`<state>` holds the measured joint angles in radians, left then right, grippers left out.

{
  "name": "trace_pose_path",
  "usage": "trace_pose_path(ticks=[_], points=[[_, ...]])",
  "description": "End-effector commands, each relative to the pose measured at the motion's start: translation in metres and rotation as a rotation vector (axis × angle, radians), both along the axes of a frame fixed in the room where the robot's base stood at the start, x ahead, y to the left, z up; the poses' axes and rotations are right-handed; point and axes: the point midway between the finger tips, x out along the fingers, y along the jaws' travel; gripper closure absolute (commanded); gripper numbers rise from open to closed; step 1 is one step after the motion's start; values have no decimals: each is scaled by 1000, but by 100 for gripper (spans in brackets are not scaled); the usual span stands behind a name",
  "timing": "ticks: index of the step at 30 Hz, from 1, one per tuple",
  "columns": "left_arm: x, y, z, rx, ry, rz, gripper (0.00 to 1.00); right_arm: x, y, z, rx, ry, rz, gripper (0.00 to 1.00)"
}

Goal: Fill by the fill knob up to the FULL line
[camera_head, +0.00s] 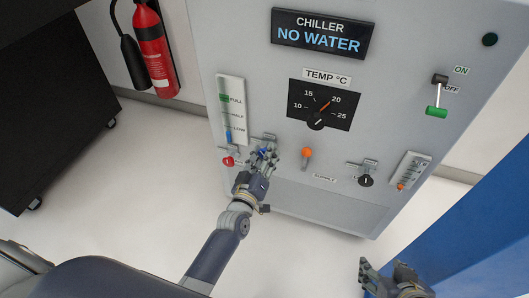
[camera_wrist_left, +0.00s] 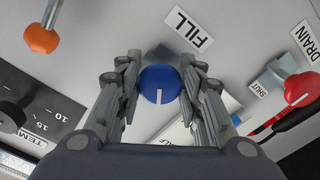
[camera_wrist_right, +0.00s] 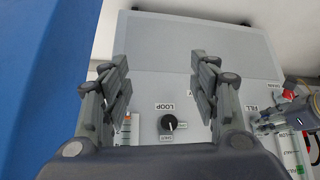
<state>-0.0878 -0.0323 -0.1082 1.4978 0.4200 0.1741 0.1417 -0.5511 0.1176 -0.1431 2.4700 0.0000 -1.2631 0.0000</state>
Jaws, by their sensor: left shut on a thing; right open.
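The blue fill knob (camera_wrist_left: 158,84) sits between the fingers of my left gripper (camera_wrist_left: 158,88), under the FILL label (camera_wrist_left: 188,28); its white mark shows in the left wrist view. In the head view my left gripper (camera_head: 262,157) is shut on this knob, mostly hiding it. The level gauge (camera_head: 231,110) is up and left of it, marked FULL, HALF and LOW. The blue liquid (camera_head: 229,138) shows only near the bottom, around or just below LOW. My right gripper (camera_head: 384,268) is open and empty, apart from the panel; its spread fingers show in the right wrist view (camera_wrist_right: 160,88).
The red drain knob (camera_head: 228,161) is close left of my left gripper. An orange-tipped lever (camera_head: 306,153) and the black loop knob (camera_head: 366,180) are to its right. The chiller display (camera_head: 320,34) reads NO WATER. A blue surface (camera_head: 480,240) stands beside my right gripper.

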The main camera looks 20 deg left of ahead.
Motion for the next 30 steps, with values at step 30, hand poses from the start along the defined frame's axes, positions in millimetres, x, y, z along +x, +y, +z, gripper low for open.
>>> trace_pose_path(ticks=[30], points=[[0, 0, 2, -847, 27, 1, 89, -39, -13, -16, -39, 179, -16, 44]])
